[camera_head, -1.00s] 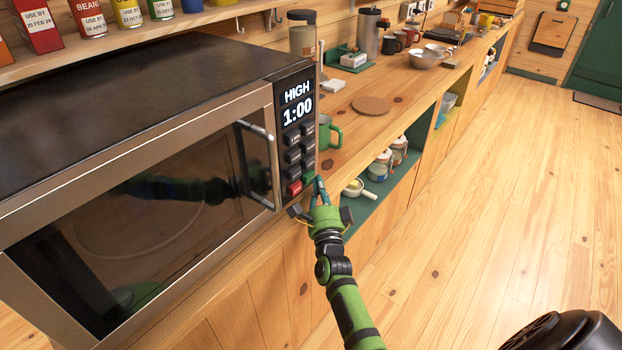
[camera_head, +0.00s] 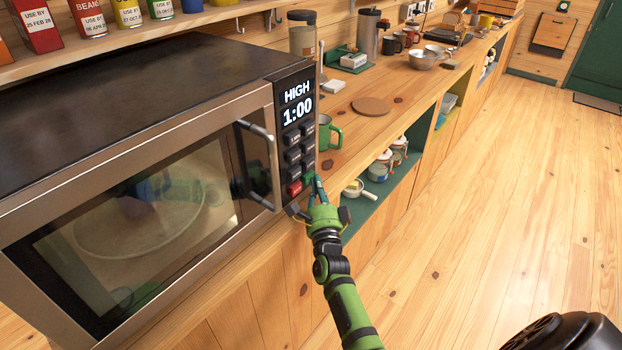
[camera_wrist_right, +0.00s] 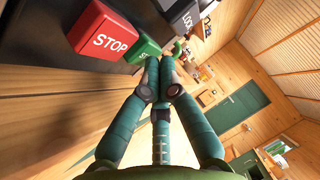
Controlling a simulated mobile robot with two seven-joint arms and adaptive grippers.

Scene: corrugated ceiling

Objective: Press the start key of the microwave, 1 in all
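The microwave (camera_head: 130,95) stands on the counter at the left, its door shut. Its display (camera_head: 297,102) reads HIGH 1:00. The door window is lit, showing a pale turntable (camera_head: 150,235) with a dark, unclear item on it. The green start key (camera_head: 309,179) sits beside the red STOP key (camera_head: 295,188); the right wrist view also shows the green key (camera_wrist_right: 127,47) and the STOP key (camera_wrist_right: 105,37). My right gripper (camera_head: 318,182) is shut and empty, fingertips at the green key and partly covering it. The tips (camera_wrist_right: 160,64) seem to touch it. My left gripper is out of view.
A green mug (camera_head: 329,134) stands close to the right of the microwave panel. A round wooden board (camera_head: 371,106) lies further along the counter. Cans (camera_head: 90,18) line the shelf above. The floor (camera_head: 480,220) at right is open.

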